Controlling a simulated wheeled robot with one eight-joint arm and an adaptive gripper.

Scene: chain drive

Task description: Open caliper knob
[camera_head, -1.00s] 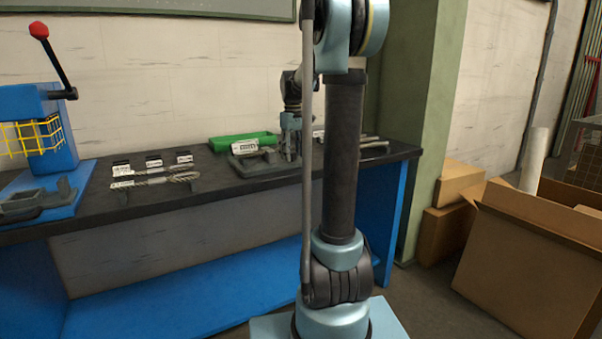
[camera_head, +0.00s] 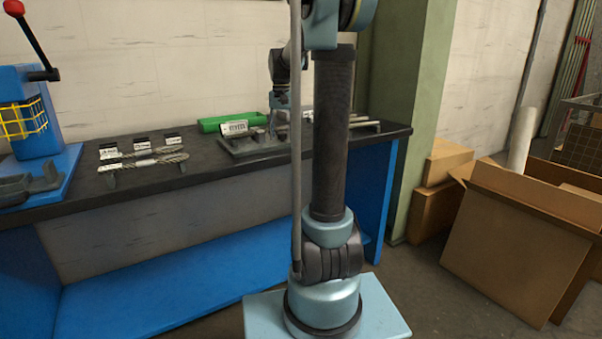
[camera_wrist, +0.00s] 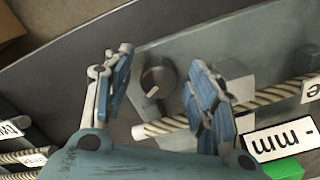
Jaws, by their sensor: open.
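The caliper knob (camera_wrist: 158,79) is a dark round knob with a pale pointer line, set on a grey block in the wrist view. My gripper (camera_wrist: 161,60) has its two blue fingers spread, one on each side of the knob in the picture. The fingers look apart from it, and nothing is between their pads. A piece of wire rope (camera_wrist: 160,128) lies just below the knob. In the head view my gripper (camera_head: 280,105) hangs over the grey caliper fixture (camera_head: 262,145), and the knob itself cannot be made out.
On the black bench (camera_head: 200,175), rope samples (camera_head: 145,161) lie on a stand left of the fixture. A blue lever press (camera_head: 30,115) stands at far left. Cardboard boxes (camera_head: 515,250) are at right.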

